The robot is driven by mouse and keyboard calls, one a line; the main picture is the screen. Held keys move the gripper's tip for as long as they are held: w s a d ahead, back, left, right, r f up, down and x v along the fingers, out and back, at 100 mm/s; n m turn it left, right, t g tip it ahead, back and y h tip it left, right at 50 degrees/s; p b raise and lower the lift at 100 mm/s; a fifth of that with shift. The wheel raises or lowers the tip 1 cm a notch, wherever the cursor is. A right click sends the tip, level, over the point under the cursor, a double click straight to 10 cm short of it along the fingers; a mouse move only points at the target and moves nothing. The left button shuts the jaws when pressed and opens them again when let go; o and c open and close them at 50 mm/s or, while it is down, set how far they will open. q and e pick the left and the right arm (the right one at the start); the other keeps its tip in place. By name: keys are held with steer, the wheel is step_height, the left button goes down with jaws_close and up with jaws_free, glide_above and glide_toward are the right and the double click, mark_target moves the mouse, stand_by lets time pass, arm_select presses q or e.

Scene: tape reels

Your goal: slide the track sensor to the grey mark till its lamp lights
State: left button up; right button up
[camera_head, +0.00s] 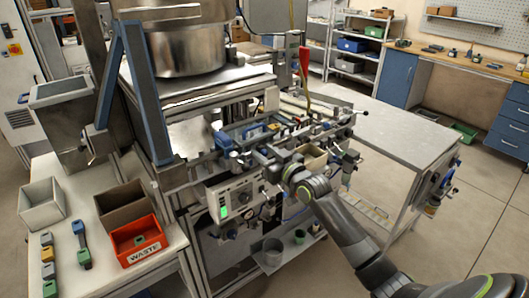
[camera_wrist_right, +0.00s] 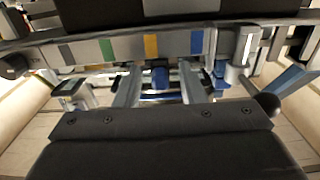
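In the right wrist view a pale rail carries a dark grey mark (camera_wrist_right: 67,53), a green mark (camera_wrist_right: 107,50), a yellow mark (camera_wrist_right: 151,46) and a blue mark (camera_wrist_right: 197,42). A small blue block (camera_wrist_right: 160,76), which may be the track sensor, shows below the rail. My right gripper (camera_wrist_right: 159,88) has a pale finger on each side of this block, with gaps between; it looks open. In the head view my right gripper (camera_head: 270,163) is at the front of the machine's track, partly hidden by clutter. I cannot make out a lamp. My left gripper is out of view.
A silver clamp (camera_wrist_right: 243,46) and a black knob (camera_wrist_right: 268,103) stand close on the right in the wrist view. A control box (camera_head: 233,198) with a green screen is left of my right gripper. A red waste bin (camera_head: 137,240) stands on the left table.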

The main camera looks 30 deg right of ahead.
steer(key=shift+w+a, duration=0.1)
steer(key=shift+w, duration=0.1)
jaws_close()
stand_by(0.4)
